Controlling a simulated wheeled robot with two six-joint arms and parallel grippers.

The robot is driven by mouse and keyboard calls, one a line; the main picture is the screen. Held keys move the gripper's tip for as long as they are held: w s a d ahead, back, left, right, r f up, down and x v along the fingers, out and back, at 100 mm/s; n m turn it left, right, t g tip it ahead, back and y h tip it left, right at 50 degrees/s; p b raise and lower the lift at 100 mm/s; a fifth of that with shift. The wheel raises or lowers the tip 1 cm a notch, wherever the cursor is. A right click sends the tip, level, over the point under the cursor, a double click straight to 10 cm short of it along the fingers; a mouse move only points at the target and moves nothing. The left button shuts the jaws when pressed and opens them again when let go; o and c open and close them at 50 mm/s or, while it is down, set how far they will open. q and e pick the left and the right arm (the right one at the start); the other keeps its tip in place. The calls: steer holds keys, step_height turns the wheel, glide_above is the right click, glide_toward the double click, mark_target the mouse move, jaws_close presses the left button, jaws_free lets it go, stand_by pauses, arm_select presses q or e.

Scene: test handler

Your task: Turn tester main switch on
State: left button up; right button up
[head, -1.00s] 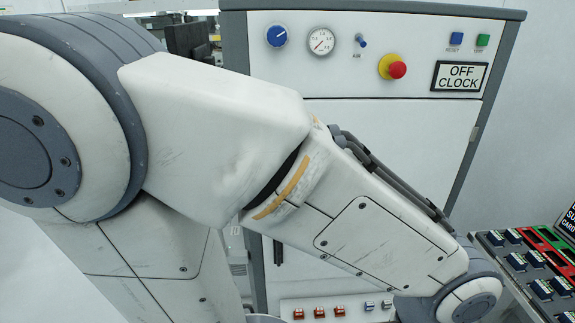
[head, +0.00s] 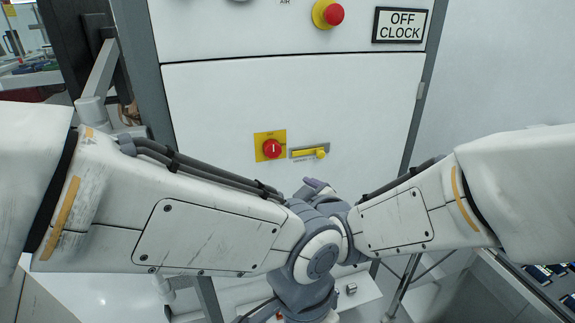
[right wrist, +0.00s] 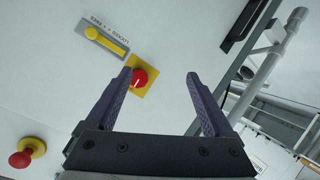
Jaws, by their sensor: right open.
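The main switch (head: 271,148) is a red rotary knob with a white mark, upright in the head view, on a yellow plate on the white cabinet door. It also shows in the right wrist view (right wrist: 141,78). Right of it in the head view is a yellow slide lever (head: 317,153), its knob at the end away from the switch; the lever also shows in the right wrist view (right wrist: 93,34). My right gripper (head: 317,184) is open and empty below them. In the right wrist view (right wrist: 158,75) the switch lies between the purple fingers, nearer the left one. My left gripper is not discernible.
A red emergency button (head: 333,14) and an "OFF CLOCK" sign (head: 400,25) are on the upper panel. Pale pipes (right wrist: 265,70) stand beside the cabinet. A tray of parts (head: 540,275) is at the lower right.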

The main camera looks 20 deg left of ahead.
mark_target(273, 151)
arm_select(q)
steer(key=shift+f+p, duration=0.25)
steer(key=shift+p, duration=0.15)
arm_select(e)
steer(key=w+a+t, duration=0.1)
steer(key=w+a, duration=0.2)
steer(key=w, duration=0.1)
steer(key=w+a+r+n+t+y, duration=0.1)
steer(key=w+a, duration=0.2)
steer(key=w, duration=0.1)
steer(key=w+a+r+n+t+y, duration=0.1)
steer(key=w+a+t, duration=0.1)
steer(key=w+a, duration=0.1)
steer(key=shift+w+a+r, duration=0.15)
steer(key=shift+w, duration=0.4)
steer(key=shift+c, duration=0.4)
